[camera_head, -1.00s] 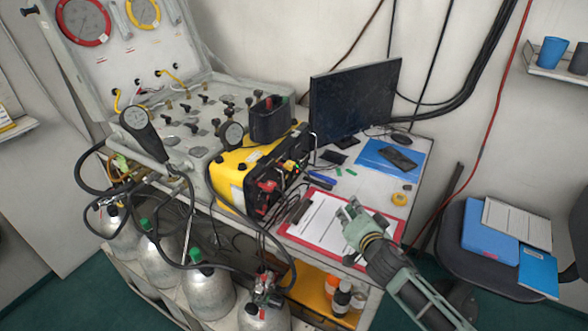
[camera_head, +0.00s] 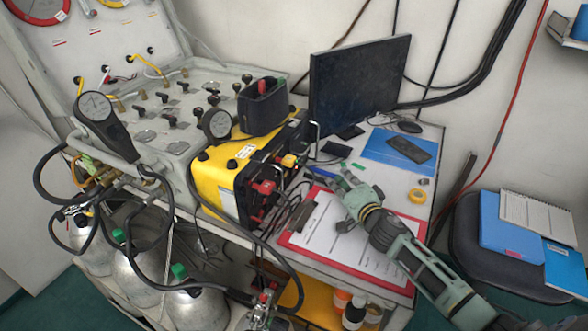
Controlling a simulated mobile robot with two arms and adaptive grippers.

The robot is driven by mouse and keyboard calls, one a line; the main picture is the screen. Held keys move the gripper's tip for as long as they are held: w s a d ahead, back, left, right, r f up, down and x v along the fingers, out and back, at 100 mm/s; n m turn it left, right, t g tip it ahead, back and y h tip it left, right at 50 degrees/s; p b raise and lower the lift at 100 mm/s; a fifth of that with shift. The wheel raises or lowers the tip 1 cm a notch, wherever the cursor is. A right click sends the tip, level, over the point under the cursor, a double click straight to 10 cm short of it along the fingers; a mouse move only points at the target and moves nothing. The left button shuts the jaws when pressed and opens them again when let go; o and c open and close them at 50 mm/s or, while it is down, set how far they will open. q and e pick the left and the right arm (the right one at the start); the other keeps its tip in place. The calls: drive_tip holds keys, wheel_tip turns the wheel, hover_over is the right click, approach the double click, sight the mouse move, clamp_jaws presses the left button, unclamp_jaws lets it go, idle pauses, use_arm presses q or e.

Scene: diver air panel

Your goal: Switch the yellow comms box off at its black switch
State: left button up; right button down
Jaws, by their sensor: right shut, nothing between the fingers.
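The yellow comms box (camera_head: 216,182) stands on the desk beside the grey air panel. Its dark front, with red and yellow parts, faces right toward the clipboard. I cannot make out the black switch on it at this size. My right gripper (camera_head: 338,187) is shut and empty. It is over the upper part of the clipboard, to the right of the box's front and apart from it. My left gripper is not in view.
A red clipboard (camera_head: 392,283) with paper lies below my right arm. A black monitor (camera_head: 358,88) stands behind. Cables hang from the box front. A black bin (camera_head: 263,108) sits atop the box. A blue folder (camera_head: 380,148), a phone and yellow tape (camera_head: 417,196) lie to the right. Gas cylinders (camera_head: 195,306) stand below.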

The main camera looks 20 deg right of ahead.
sight(293, 171)
drive_tip(key=shift+w+a+r, duration=0.15)
drive_tip(key=shift+w+a, duration=0.45)
drive_tip(key=shift+w, duration=0.05)
drive_tip(key=w+a, duration=0.2)
drive_tip(key=w, duration=0.1)
drive_tip(key=w+a, duration=0.1)
drive_tip(key=a, duration=0.1)
drive_tip(key=shift+w+r, duration=0.3)
drive_tip(key=shift+r, duration=0.05)
drive_tip(key=shift+w+a, duration=0.25)
drive_tip(key=shift+a, duration=0.05)
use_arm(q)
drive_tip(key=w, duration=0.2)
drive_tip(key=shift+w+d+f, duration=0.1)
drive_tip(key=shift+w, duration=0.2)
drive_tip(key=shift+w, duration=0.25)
use_arm(e)
drive_tip(key=shift+w+a+r, duration=0.1)
drive_tip(key=shift+w+a, duration=0.2)
drive_tip(key=shift+w, duration=0.05)
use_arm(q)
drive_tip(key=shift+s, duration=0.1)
use_arm(e)
drive_tip(key=shift+w+a, duration=0.2)
idle(0.5)
drive_tip(key=shift+s+d, duration=0.1)
